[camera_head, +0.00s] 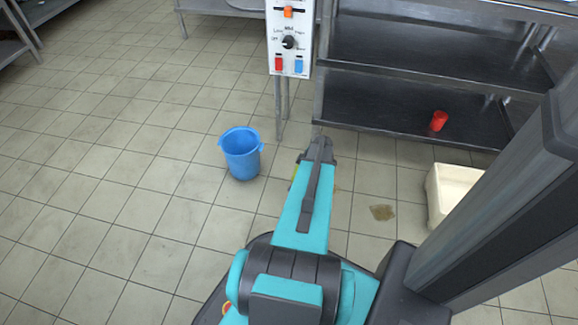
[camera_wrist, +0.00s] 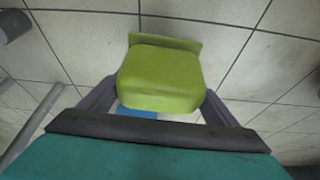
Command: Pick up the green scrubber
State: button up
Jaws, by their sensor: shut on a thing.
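The green scrubber (camera_wrist: 160,77) is a yellow-green block with a flat, wider edge at its far side. In the wrist view it sits between the two dark fingers of my gripper (camera_wrist: 158,100), which are shut on it. It appears lifted, with floor tiles showing beyond it. In the head view my arm reaches forward over the floor and hides the gripper's fingertips. Only a thin yellow-green sliver (camera_head: 295,172) shows at the arm's left side.
A blue bucket (camera_head: 241,153) stands on the tiled floor left of my arm. A metal shelf (camera_head: 385,112) holds a red cup (camera_head: 438,121). A cream bin (camera_head: 452,190) stands at right, near a brown floor stain (camera_head: 382,212). Floor at left is clear.

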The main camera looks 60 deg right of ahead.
jog(key=shift+s+a+r+p, duration=0.15)
jog(key=shift+s+a, duration=0.2)
jog(key=shift+s, duration=0.35)
jog(key=shift+s+a+p, duration=0.15)
jog(key=shift+s+a, duration=0.2)
jog(key=shift+s, duration=0.3)
jog(key=shift+s+a+r+p, duration=0.15)
jog(key=shift+s+a, duration=0.2)
jog(key=shift+s, duration=0.35)
jog(key=shift+f, duration=0.1)
